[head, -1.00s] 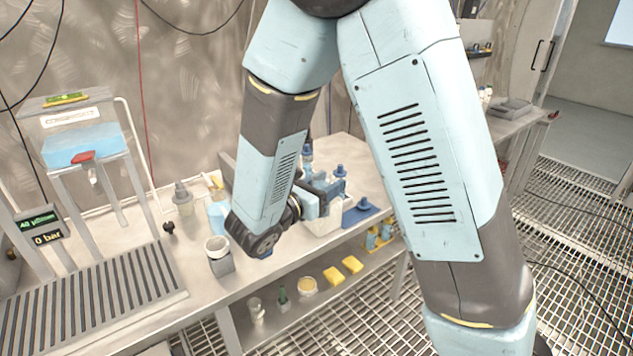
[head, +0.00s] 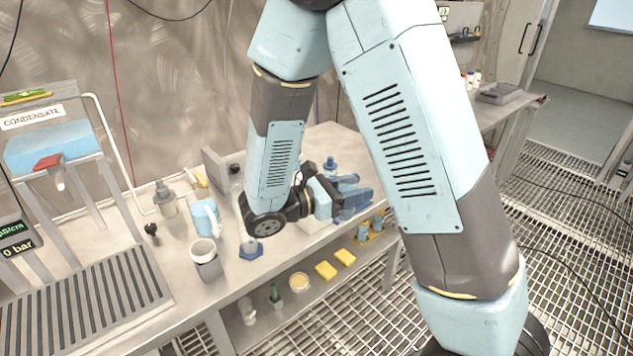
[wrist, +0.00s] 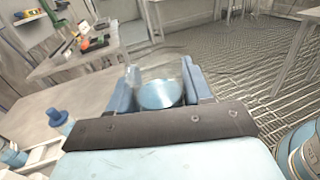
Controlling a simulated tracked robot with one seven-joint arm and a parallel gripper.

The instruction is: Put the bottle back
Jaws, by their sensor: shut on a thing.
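My gripper (head: 352,198) is shut on a clear bottle with pale blue liquid (wrist: 160,94). In the wrist view the bottle sits between the two blue fingers, its clear upper part hard to make out. In the head view my gripper is over the right end of the bench, and I cannot make out the held bottle there. A blue-capped bottle (head: 330,166) stands behind my gripper; a blue cap also shows at the left of the wrist view (wrist: 57,116).
On the bench (head: 150,282) are a grey holder with a white cup (head: 206,262), a blue hexagonal-based item (head: 250,249), a light blue jug (head: 205,217) and a grey bottle (head: 165,199). The lower shelf holds yellow blocks (head: 326,271). A second bench (wrist: 75,62) stands beyond open grating.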

